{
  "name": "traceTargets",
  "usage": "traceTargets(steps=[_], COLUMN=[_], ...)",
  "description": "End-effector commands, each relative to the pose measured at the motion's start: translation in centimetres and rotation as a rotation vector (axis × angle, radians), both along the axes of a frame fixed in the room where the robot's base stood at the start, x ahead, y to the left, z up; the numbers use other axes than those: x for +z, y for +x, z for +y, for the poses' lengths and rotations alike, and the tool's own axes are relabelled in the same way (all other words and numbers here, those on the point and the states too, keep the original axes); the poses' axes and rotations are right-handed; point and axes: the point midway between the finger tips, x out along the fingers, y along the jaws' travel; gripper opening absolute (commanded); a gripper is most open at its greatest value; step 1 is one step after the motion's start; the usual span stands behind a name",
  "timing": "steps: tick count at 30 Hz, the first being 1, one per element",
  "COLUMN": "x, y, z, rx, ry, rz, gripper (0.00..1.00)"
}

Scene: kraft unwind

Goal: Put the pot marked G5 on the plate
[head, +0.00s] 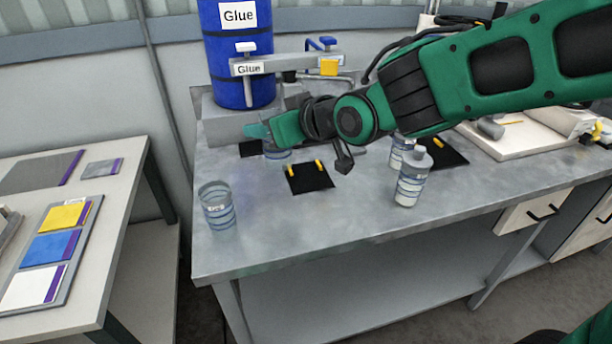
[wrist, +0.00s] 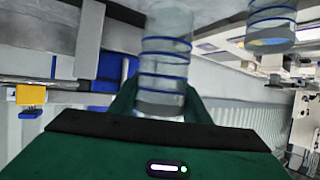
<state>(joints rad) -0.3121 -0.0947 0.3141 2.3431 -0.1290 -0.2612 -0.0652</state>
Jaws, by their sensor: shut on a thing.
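My gripper (head: 262,135) is shut on a clear pot with blue rings (head: 277,153), near the glue tap at the back left of the bench. The held pot also fills the middle of the wrist view (wrist: 165,60), between the green fingers. Its marking cannot be read. Another clear pot with blue rings (head: 217,208) stands upright at the bench's front left; its small label is too blurred to read. A black square plate with yellow marks (head: 309,180) lies in front of my gripper. Another black square (head: 250,149) lies partly hidden behind the gripper.
A blue glue drum (head: 238,60) and its tap (head: 290,66) stand behind my gripper. A ringed bottle (head: 412,180), a ringed pot (head: 399,150) and a third black square (head: 446,153) are to the right. The bench's front middle is clear.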

Motion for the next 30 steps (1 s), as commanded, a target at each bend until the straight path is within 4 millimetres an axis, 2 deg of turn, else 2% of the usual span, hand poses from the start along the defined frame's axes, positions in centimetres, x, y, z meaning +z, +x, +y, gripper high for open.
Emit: traceTargets(steps=[5,11,24,30], x=[0.7,0.9,-3.9,-5.5], y=[0.5,1.1,7.1,9.1], z=[0.8,0.8,-4.5,-6.3], rx=[-0.081,-0.125,-0.134,-0.13], ry=[0.015,0.027,0.027,0.028], rz=[-0.014,-0.022,-0.02,-0.022], gripper=[0.06,0.06,0.06,0.06])
